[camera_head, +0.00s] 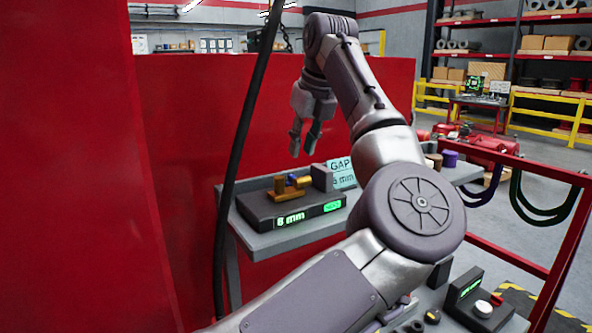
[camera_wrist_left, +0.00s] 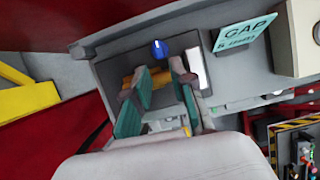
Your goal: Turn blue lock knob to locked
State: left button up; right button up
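A dark gauge box (camera_head: 265,212) stands on a grey bench in the head view. Its front has a green "6 mm" readout and a second small green display, too small to read surely. A brass-coloured piece (camera_head: 284,190) sits on top. The blue lock knob (camera_head: 291,179) is a small spot beside it; in the left wrist view the knob (camera_wrist_left: 158,48) is round and blue, just beyond the fingertips. My left gripper (camera_head: 303,151) hangs above the box, fingers apart and empty. In the wrist view its green-padded fingers (camera_wrist_left: 160,75) are spread, apart from the knob. My right gripper is out of view.
A "GAP 6 mm" card (camera_head: 341,174) stands behind the box, right of a grey block (camera_head: 322,177). A black cable (camera_head: 240,150) hangs left of the bench. Red panels (camera_head: 190,130) close off the left and back. A red rail (camera_head: 545,250) runs at the right.

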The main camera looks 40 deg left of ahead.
aim_at(294, 176)
pick_arm(q)
jog(key=p+x, duration=0.1)
jog(key=x, duration=0.6)
jog(key=shift+a+f, duration=0.15)
grip_shut()
